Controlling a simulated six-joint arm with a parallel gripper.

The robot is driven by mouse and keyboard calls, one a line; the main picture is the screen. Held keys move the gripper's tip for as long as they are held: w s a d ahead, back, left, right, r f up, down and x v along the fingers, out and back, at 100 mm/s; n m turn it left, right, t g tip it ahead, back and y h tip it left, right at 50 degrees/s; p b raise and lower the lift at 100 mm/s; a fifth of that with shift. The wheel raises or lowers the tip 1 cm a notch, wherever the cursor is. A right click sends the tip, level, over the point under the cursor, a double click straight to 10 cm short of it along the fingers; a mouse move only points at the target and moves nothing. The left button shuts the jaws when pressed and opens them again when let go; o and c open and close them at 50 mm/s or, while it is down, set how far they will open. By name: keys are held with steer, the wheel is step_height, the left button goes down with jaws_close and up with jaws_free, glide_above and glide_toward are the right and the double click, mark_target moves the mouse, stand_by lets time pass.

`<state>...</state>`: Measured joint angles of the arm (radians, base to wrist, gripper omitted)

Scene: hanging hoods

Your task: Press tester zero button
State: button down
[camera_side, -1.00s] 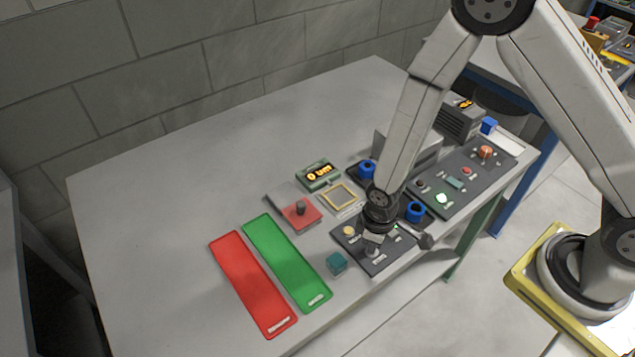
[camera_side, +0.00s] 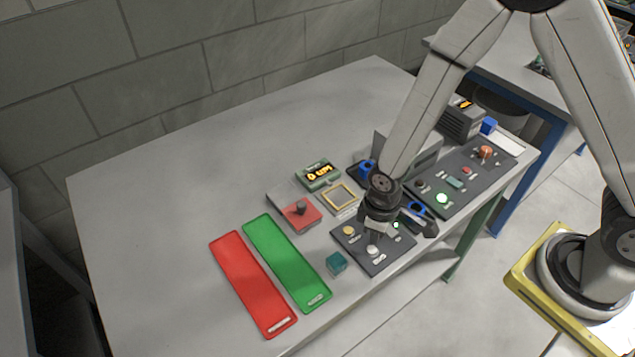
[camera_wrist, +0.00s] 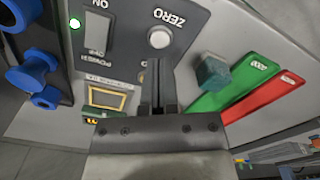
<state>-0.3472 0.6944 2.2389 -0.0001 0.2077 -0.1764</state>
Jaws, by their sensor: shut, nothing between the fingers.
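The tester panel (camera_side: 350,243) is a dark plate on the table. Its round white button (camera_side: 373,250) stands near the front edge; in the wrist view this button (camera_wrist: 159,38) carries the label ZERO. A power rocker switch (camera_wrist: 99,33) with a lit green lamp is beside it. My gripper (camera_side: 377,230) is shut and empty, above the panel and apart from the white button in the side view. In the wrist view its fingers (camera_wrist: 158,82) point toward the button, which is fully visible beyond the tips.
A yellow button (camera_side: 348,230) is on the same panel. A teal cube (camera_side: 336,262), a green tray (camera_side: 285,262) and a red tray (camera_side: 250,284) lie to the left. Blue-ended fixtures (camera_side: 416,209) and a control panel (camera_side: 461,184) stand to the right. The table's far left is clear.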

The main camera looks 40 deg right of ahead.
steer(key=shift+r, duration=1.55)
steer(key=c, duration=1.3)
jaws_free()
steer(key=o, duration=1.3)
steer(key=shift+d+r, duration=0.35)
steer(key=shift+r, duration=0.1)
steer(key=s+d+r+m+t, duration=0.2)
steer(key=d+r+m, duration=0.4)
steer(key=d+r, duration=0.4)
steer(key=shift+s+d+r+t, duration=0.2)
steer(key=shift+r+t, duration=0.1)
steer(key=shift+r, duration=0.5)
